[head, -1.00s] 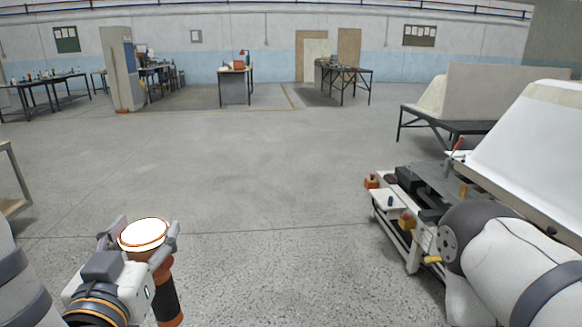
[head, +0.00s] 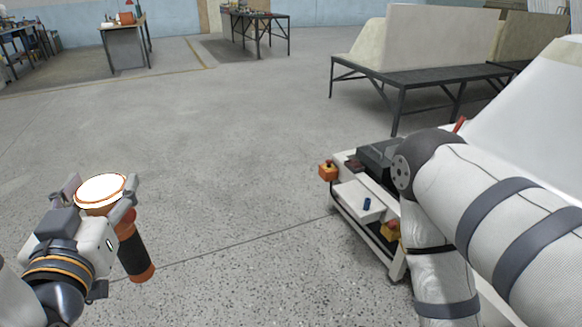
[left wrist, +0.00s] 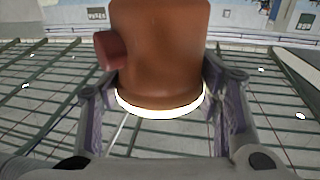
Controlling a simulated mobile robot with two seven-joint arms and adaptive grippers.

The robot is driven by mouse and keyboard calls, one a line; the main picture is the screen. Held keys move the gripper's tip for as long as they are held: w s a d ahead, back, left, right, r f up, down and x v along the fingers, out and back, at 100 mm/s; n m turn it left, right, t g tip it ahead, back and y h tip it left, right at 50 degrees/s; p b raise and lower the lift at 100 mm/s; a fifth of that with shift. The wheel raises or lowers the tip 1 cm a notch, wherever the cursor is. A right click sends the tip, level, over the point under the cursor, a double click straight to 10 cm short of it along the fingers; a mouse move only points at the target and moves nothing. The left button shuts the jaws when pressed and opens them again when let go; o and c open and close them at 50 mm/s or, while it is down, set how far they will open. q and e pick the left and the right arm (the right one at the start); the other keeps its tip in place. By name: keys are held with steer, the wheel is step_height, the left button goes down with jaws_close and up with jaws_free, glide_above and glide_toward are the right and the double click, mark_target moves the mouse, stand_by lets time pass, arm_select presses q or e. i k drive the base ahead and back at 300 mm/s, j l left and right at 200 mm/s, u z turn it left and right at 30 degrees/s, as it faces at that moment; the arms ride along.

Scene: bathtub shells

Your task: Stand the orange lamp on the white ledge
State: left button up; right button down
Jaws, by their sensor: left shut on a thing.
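The orange lamp (head: 132,246) is in my left gripper (head: 97,193) at the lower left of the head view. Its round white lit face points up and its dark handle with an orange end hangs below. In the left wrist view the lamp's orange body (left wrist: 160,50) fills the space between the two fingers (left wrist: 158,110), with its glowing rim showing. The gripper is shut on it, clear of the floor. My right arm crosses the lower right of the head view; its gripper is out of the frame. I cannot make out the white ledge for certain.
A white shell (head: 540,105) is at the right. The floor at centre is open.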

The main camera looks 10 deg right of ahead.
mark_target(348, 187)
steer(key=i+z, duration=0.4)
steer(key=i+j+z, duration=0.1)
steer(key=z, duration=0.3)
steer(key=i+j+z, duration=0.2)
steer(key=i+z, duration=0.2)
steer(key=i+j+z, duration=0.65)
steer(key=z, duration=0.15)
steer(key=j, duration=0.1)
